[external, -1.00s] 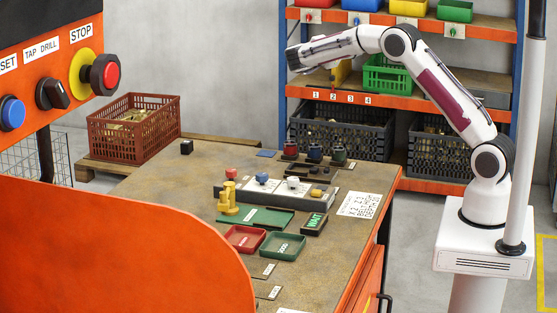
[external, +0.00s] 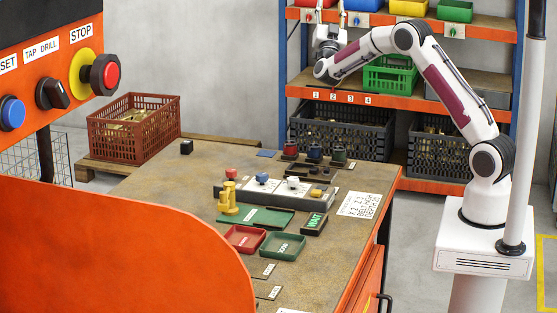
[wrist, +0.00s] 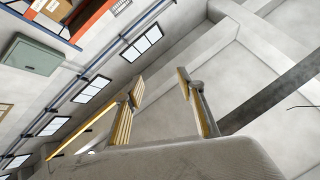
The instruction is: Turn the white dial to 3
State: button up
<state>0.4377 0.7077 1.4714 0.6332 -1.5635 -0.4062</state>
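The white dial (external: 293,183) is a small knob on the grey panel (external: 238,196) on the table. A blue knob (external: 262,178) and a red knob (external: 231,174) sit to its left on that panel. The dial's pointer direction and any numbers around it are too small to read. My gripper (external: 330,14) is raised well above and behind the table, in front of the shelf, with its fingers pointing up. In the wrist view my gripper (wrist: 160,88) is open with nothing between its fingers. That view faces upper walls and windows; the dial is not in it.
Dark blocks with red, blue and green tops (external: 314,152) stand behind the panel. Yellow brass parts (external: 228,200) stand at its left end. The shelf (external: 410,102) is close to my gripper.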

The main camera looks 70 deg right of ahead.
jog(key=w+a+f+n+t+y, duration=0.45)
jog(key=a+n+t+y, duration=0.25)
jog(key=n+t+y, duration=0.35)
jog(key=w+a+f+n+t+y, duration=0.3)
jog(key=w+a+n+t+y, duration=0.4)
jog(key=n+y, duration=0.55)
jog(key=n+g+y, duration=0.8)
jog(key=g+y, duration=0.6)
jog(key=g, duration=0.3)
send_near(294, 178)
jog(key=shift+w+a+f+t, duration=0.1)
jog(key=shift+a+f+t, duration=0.15)
jog(key=shift+a+f, duration=0.2)
jog(key=shift+x, duration=3.85)
